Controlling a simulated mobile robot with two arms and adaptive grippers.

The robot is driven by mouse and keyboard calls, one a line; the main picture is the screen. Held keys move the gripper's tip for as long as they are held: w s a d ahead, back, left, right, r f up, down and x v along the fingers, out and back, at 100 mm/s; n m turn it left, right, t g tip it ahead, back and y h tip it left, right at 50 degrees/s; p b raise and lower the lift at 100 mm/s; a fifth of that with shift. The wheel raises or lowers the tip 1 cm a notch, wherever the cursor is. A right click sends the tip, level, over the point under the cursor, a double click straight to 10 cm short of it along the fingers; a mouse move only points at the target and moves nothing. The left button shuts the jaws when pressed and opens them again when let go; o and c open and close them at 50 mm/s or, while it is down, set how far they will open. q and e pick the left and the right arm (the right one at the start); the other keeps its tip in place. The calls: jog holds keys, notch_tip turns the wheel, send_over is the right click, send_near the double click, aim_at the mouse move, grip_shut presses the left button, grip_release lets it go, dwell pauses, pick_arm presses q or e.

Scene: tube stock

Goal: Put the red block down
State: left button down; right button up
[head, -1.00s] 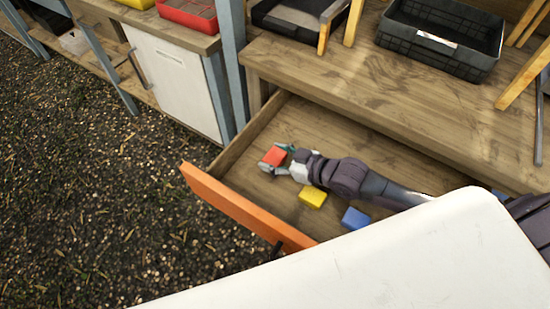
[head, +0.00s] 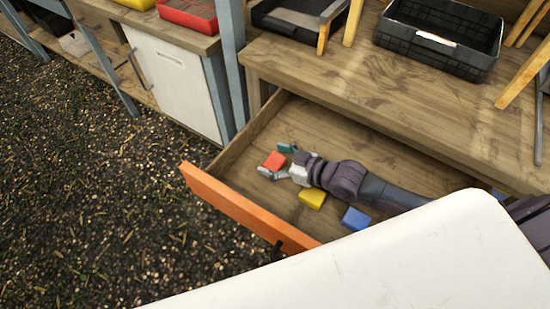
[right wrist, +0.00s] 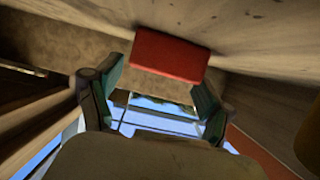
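The red block (head: 273,161) lies in the open drawer (head: 247,207), near its left end. My right gripper (head: 279,163) reaches into the drawer from the right, with one finger on each side of the block. Its fingers are spread, and a gap shows beside the block. In the right wrist view the red block (right wrist: 170,56) shows just beyond the tips of the open right gripper (right wrist: 160,78). My left gripper is not in view.
A yellow block (head: 312,198) and a blue block (head: 355,218) lie in the drawer beside my right arm. The worktop (head: 330,75) above holds a black crate (head: 440,45). A white cabinet (head: 172,80) stands at the left.

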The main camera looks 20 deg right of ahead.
jog(key=shift+s+f, duration=0.35)
jog(key=shift+f, duration=0.35)
jog(key=shift+a+r, duration=0.1)
jog(key=shift+w+r, duration=0.1)
jog(key=shift+r, duration=0.2)
jog(key=shift+s+d+r+p, duration=0.15)
jog(key=shift+s+d+p, duration=0.05)
jog(key=shift+d+p, duration=0.15)
jog(key=v, duration=0.5)
jog(key=r+p+v, duration=0.1)
jog(key=v, duration=0.5)
jog(key=shift+w+r, duration=0.1)
jog(key=shift+w, duration=0.05)
